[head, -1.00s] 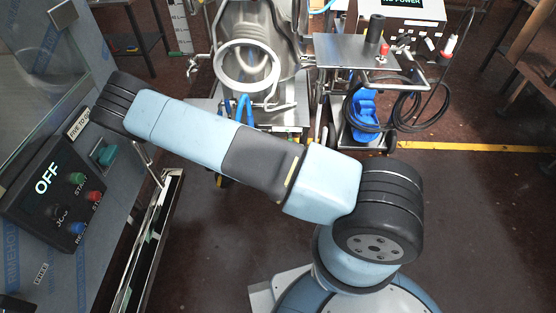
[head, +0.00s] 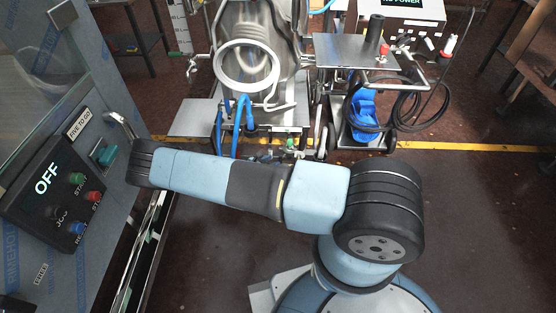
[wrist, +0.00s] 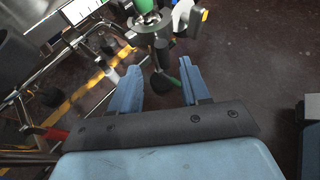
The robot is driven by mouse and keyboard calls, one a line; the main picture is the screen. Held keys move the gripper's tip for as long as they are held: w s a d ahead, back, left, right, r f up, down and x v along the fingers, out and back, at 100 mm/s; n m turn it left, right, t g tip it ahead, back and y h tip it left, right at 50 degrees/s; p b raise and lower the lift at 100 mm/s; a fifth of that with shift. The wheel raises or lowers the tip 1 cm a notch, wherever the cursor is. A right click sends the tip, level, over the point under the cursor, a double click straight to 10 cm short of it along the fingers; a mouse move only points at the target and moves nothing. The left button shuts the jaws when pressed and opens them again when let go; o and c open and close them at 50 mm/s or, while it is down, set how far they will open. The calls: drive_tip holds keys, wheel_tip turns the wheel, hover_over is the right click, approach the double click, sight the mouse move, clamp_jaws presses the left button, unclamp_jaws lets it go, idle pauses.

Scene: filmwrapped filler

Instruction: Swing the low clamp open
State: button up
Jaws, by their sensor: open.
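My gripper (wrist: 158,88) is open in the wrist view, its two pale blue fingers apart. Beyond and partly between the fingertips is a metal fitting (wrist: 150,24) with a round flange and a green part on top. A dark, narrow piece (wrist: 162,53) hangs below the flange, with a green-tipped end reaching toward the gap between the fingers. This may be the low clamp, but I cannot tell for sure, nor whether a finger touches it. In the head view my gripper is hidden by my own arm. A small green part (head: 290,143) shows low on the steel filler (head: 262,25).
A control panel (head: 55,195) reading OFF is on the left cabinet. Blue hoses (head: 240,112) hang under the filler. A steel cart (head: 345,52) with a black cable coil (head: 405,110) stands right of it.

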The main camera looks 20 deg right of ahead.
sight(281, 158)
drive_tip(key=x, duration=0.6)
drive_tip(key=shift+w+d+f, duration=0.1)
drive_tip(key=shift+w+d, duration=0.1)
drive_tip(key=shift+d, duration=0.1)
clamp_jaws()
drive_tip(key=shift+d, duration=0.1)
